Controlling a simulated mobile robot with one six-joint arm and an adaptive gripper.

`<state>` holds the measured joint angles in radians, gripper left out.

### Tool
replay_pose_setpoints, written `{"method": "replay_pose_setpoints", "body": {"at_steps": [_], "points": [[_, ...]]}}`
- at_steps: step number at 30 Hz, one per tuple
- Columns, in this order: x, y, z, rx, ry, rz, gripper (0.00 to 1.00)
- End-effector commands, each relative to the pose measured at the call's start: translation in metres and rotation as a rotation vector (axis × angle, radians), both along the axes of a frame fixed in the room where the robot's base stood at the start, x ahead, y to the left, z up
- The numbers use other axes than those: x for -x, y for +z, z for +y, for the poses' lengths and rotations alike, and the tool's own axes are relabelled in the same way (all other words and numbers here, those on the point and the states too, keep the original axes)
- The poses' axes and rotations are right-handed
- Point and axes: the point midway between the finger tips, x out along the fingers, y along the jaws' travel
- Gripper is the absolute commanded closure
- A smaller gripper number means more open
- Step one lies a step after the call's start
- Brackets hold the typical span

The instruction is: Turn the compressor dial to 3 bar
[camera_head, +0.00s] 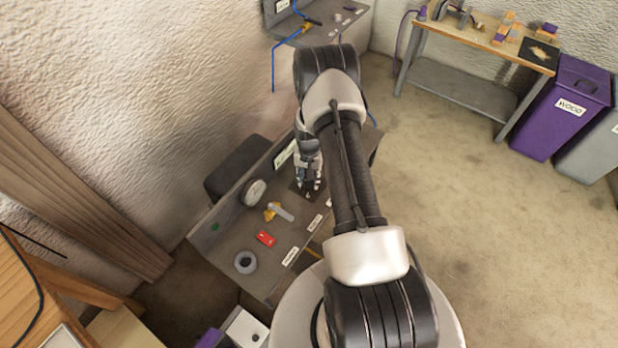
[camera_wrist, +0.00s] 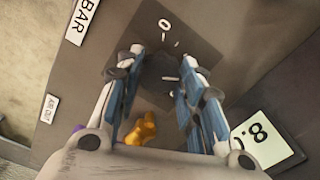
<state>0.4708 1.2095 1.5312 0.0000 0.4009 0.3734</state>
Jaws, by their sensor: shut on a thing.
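The compressor dial (camera_wrist: 160,72) is a dark knob on a dark square plate in the wrist view. A white 0 (camera_wrist: 165,25) is printed on the plate, and a short white mark shows beside the knob. My gripper (camera_wrist: 158,66) is shut on the dial, one finger on each side; the fingers and shadow hide much of it, so I cannot read its setting. In the head view my gripper (camera_head: 308,190) reaches down onto the dark plate (camera_head: 296,192) on the grey panel (camera_head: 225,247).
A white label reading BAR (camera_wrist: 82,20) lies beside the plate. A white plate with an 8 (camera_wrist: 263,138) stands close by. A round white gauge (camera_head: 255,192), a yellow valve (camera_head: 271,211), a red switch (camera_head: 265,239) and a grey ring (camera_head: 245,262) are left of my gripper.

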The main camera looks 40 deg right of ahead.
Motion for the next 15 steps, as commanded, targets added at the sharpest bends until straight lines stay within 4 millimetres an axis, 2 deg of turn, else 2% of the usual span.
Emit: {"method": "replay_pose_setpoints", "body": {"at_steps": [6,7,15], "points": [[-0.0004,0.0003,-0.0003,0.001,0.001,-0.001,0.89],[-0.0003,0.0003,-0.0002,0.001,0.001,-0.001,0.65],[-0.0003,0.0002,-0.0002,0.001,0.001,-0.001,0.46]]}}
